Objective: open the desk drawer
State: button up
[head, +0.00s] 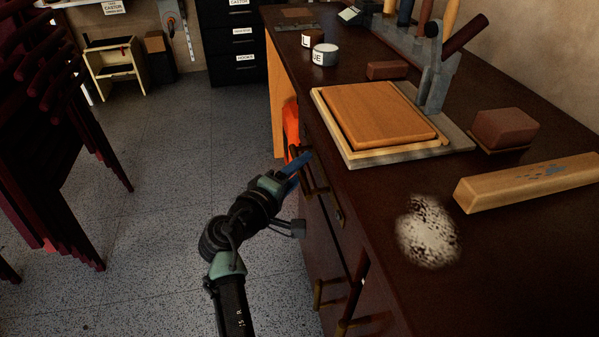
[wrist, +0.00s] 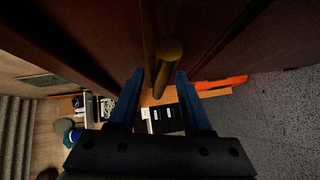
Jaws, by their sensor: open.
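The dark wooden desk (head: 385,200) runs along the right side of the head view, its drawer fronts facing the aisle on the left. The upper drawer (head: 329,205) looks shut and has a brass bar handle (head: 313,182), partly hidden by my fingers. My gripper (head: 300,165) is at this handle with its blue fingers open. In the wrist view the handle (wrist: 166,52) lies in line with the gap between my fingertips (wrist: 157,78). I cannot tell how far it reaches between them, and nothing is gripped.
Lower drawer handles (head: 318,294) stick out below. An orange-red item (head: 291,122) hangs by the desk's far end. Stacked dark chairs (head: 60,120) stand at the left. The speckled floor (head: 170,180) between them and the desk is clear. A wooden board (head: 380,112) lies on the desktop.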

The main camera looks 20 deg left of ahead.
grip_shut()
dwell(1.5)
